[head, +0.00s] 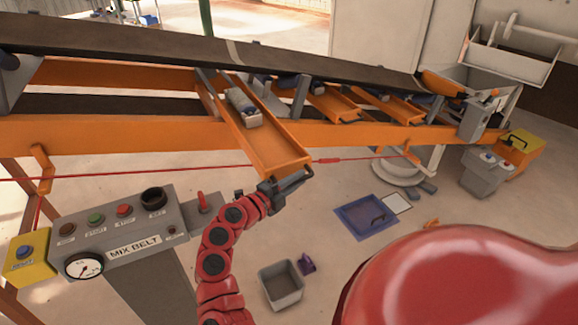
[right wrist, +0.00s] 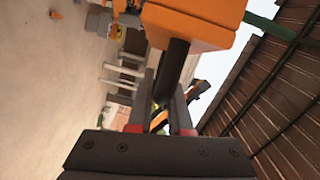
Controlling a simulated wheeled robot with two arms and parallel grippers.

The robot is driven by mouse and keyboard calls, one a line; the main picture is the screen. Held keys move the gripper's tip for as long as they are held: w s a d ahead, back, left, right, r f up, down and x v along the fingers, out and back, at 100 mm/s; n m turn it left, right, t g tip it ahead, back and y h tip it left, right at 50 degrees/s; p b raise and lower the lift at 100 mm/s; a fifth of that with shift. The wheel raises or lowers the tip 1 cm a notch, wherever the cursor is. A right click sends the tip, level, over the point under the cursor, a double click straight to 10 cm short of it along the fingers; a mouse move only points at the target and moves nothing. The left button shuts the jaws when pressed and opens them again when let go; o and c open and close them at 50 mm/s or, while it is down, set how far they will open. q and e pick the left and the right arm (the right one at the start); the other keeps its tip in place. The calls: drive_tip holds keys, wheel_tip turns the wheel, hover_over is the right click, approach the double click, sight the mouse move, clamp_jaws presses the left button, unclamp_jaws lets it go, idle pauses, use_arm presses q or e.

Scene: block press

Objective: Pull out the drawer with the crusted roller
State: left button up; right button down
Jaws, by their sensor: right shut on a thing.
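A long orange drawer (head: 268,142) sticks out from under the conveyor in the head view. A grey roller with a pale, crusted-looking end (head: 243,106) lies in it, near its inner part. My right gripper (head: 284,187) is shut on the dark drawer handle (head: 297,180) at its front end. In the right wrist view, the handle (right wrist: 175,68) runs between the fingers (right wrist: 163,108), below the orange drawer front (right wrist: 196,22). My left gripper is in neither view.
Two other orange drawers (head: 333,104) (head: 398,107) sit further right under the belt (head: 180,50). A red cord (head: 130,177) crosses near the drawer. A control box (head: 125,232) stands at left. A grey bin (head: 281,284) and blue tray (head: 362,217) are on the floor.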

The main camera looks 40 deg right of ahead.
drive_tip(key=shift+s+a, duration=0.25)
drive_tip(key=shift+s, duration=0.55)
drive_tip(key=shift+s+a, duration=0.2)
drive_tip(key=shift+s, duration=0.6)
drive_tip(key=c, duration=0.8)
unclamp_jaws()
drive_tip(key=shift+c, duration=0.2)
drive_tip(key=s+a+r+b, duration=0.1)
drive_tip(key=a+b, duration=0.5)
drive_tip(key=a, duration=1.1)
drive_tip(key=shift+s+a, duration=0.15)
drive_tip(key=shift+a, duration=0.05)
drive_tip(key=shift+s+d, duration=0.1)
